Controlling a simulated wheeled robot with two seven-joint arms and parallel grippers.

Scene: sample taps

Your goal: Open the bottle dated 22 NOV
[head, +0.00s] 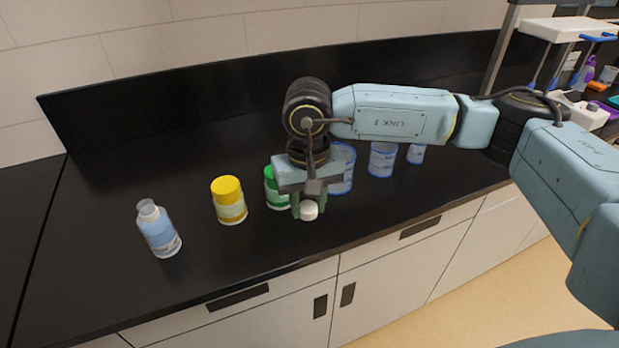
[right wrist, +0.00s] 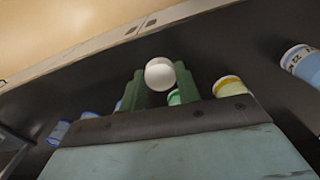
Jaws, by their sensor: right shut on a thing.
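A light-blue bottle (head: 161,235) with a pale, narrow neck stands upright at the left of the black counter. Its neck looks bare, with no white cap on it. It also shows at the right edge of the right wrist view (right wrist: 304,65), where part of its label seems to read "22"; the rest is cut off. My right gripper (head: 309,205) is shut on a small round white cap (head: 309,210), held between its green fingers and well to the right of the bottle. The cap (right wrist: 160,74) also shows in the right wrist view. My left gripper is not in view.
A yellow-lidded jar (head: 229,201) and a green-lidded jar (head: 271,192) stand between the bottle and my right gripper. Several blue jars (head: 383,160) stand behind and right of it. The black counter (head: 120,290) is clear in front of the bottle.

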